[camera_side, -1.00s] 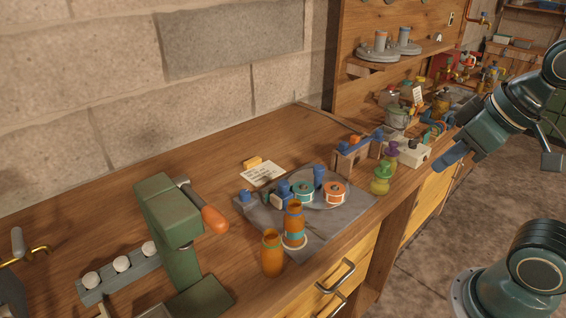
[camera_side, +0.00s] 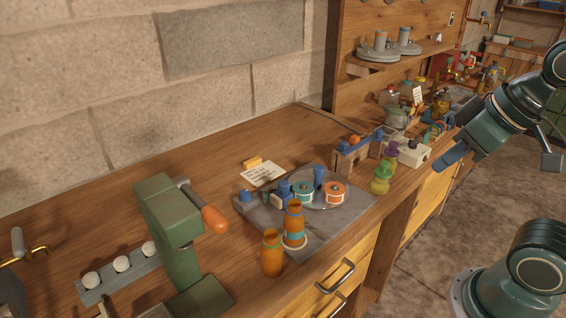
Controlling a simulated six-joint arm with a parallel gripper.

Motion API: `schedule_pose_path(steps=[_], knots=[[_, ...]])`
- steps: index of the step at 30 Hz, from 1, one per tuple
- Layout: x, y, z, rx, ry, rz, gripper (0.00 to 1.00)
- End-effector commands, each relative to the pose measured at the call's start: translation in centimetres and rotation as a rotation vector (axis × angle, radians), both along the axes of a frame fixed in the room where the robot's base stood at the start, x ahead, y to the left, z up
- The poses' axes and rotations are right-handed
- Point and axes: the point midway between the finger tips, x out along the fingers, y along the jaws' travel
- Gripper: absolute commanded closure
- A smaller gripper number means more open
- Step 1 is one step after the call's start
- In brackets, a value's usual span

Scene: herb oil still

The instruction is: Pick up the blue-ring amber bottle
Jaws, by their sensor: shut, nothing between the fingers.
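Two amber bottles stand near the front edge of the bench. The rear amber bottle (camera_side: 294,218) is upright on the grey mat and has a blue-teal ring around its lower part, with a pale ring at its foot. The front amber bottle (camera_side: 272,256) stands upright on the wood just left of it, with no clear blue ring showing. My gripper (camera_side: 449,158) is at the right, well away from both bottles, near the bench's front edge. It is shut and empty; its fingertips are small and hard to tell apart.
On the grey mat (camera_side: 258,222) are a round plate, teal and orange spools and blue-topped pieces. A green press with an orange handle (camera_side: 214,219) stands left of the bottles. Green and purple bottles (camera_side: 381,180) and a small wooden rack (camera_side: 350,160) stand between mat and gripper.

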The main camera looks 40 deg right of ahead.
Motion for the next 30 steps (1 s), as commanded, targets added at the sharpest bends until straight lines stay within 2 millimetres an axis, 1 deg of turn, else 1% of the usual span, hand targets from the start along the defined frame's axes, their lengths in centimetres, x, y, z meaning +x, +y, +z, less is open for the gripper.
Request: schedule_pose_path(steps=[9, 11, 12, 14, 15, 19, 30], knots=[[0.00, 0.00, 0.00, 0.000, 0.000, 0.000, 1.00], [0.00, 0.00, 0.00, 0.000, 0.000, 0.000, 0.88], [0.00, 0.00, 0.00, 0.000, 0.000, 0.000, 0.80], [0.00, 0.00, 0.00, 0.000, 0.000, 0.000, 0.69], [0.00, 0.00, 0.00, 0.000, 0.000, 0.000, 0.61], [0.00, 0.00, 0.00, 0.000, 0.000, 0.000, 0.35], [0.14, 0.06, 0.05, 0.006, 0.003, -0.007, 0.35]])
